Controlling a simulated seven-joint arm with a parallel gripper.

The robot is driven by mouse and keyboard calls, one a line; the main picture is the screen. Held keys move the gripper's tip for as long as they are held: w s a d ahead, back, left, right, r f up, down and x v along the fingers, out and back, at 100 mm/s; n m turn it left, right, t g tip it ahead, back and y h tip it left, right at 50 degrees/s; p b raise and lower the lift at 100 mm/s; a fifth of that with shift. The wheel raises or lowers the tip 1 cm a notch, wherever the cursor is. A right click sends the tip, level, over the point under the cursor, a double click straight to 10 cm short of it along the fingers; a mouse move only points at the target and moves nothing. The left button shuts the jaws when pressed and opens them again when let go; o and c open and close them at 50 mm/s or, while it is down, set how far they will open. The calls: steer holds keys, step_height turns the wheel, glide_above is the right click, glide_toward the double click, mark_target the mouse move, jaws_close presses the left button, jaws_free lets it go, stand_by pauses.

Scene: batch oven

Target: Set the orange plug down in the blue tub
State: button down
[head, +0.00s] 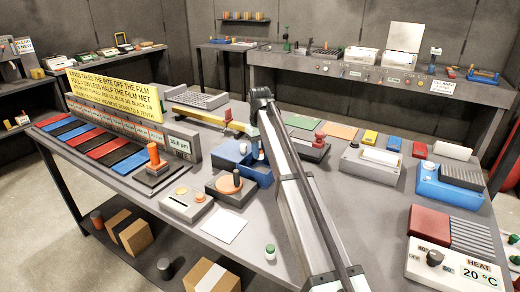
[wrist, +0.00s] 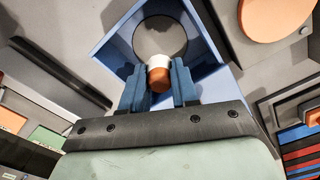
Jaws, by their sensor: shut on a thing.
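The orange plug (wrist: 158,80), with a white end, sits between the two blue fingers of my gripper (wrist: 159,73) in the wrist view. My gripper is shut on it. The blue tub (wrist: 118,45) lies behind the plug, its walls around a dark grey round patch on its floor. The plug shows in front of the tub's opening; I cannot tell whether it touches the floor. In the head view the blue tub (head: 262,177) stands mid-table, with my gripper (head: 257,150) over its back part. The plug is not clear there.
An orange cylinder (head: 153,155) stands on a dark block further left. A white sheet (head: 225,225) lies in front. A yellow bar (head: 214,117) lies behind. My arm crosses the table.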

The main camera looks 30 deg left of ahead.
mark_target(260, 166)
steer(key=shift+f, duration=3)
steer(key=shift+f, duration=0.55)
steer(key=c, duration=0.8)
jaws_free()
